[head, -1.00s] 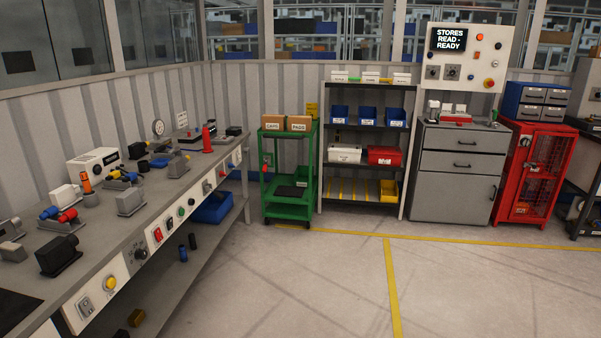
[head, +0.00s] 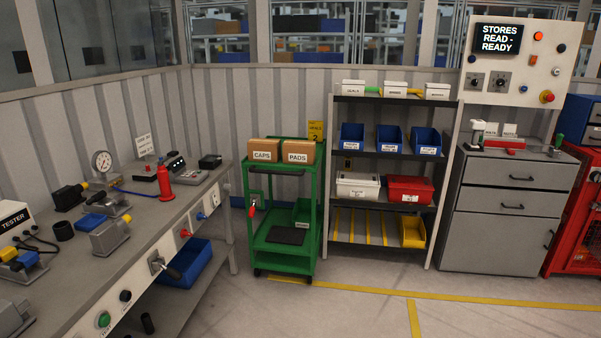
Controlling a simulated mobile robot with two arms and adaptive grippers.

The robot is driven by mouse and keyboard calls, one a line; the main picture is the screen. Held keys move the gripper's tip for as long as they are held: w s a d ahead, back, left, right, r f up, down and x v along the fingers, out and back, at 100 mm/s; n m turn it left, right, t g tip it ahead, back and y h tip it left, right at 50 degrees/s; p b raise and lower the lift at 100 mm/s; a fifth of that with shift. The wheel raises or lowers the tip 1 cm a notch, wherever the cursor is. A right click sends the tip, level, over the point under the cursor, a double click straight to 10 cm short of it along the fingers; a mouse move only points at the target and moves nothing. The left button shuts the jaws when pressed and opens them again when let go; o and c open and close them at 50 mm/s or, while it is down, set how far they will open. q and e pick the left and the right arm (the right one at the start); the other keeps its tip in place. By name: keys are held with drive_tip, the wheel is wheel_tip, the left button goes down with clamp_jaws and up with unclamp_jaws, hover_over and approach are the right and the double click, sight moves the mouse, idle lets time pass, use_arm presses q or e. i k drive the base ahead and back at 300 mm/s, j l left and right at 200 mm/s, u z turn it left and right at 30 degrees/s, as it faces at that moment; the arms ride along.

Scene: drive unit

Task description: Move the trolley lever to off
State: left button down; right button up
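The green trolley (head: 316,215) stands ahead, between the workbench and the shelf rack. Two cardboard boxes, CAPS (head: 263,151) and PADS (head: 298,152), sit on its top. A small lever with a red handle (head: 252,210) is on a grey plate at the trolley's left front side; the handle appears to hang down. The lever is too small for me to read any markings. Neither of my grippers shows in the head view.
A workbench (head: 140,248) with fixtures and a front control panel runs along the left, with a blue bin (head: 187,264) below. A shelf rack (head: 448,185) stands right of the trolley, then a grey drawer cabinet (head: 508,225). Floor (head: 330,315) before the trolley is clear.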

sight(250, 215)
drive_tip(key=i, duration=2.1)
drive_tip(key=i+u, duration=0.2)
drive_tip(key=i, duration=0.3)
drive_tip(key=i+l+u, duration=0.2)
drive_tip(key=i, duration=0.3)
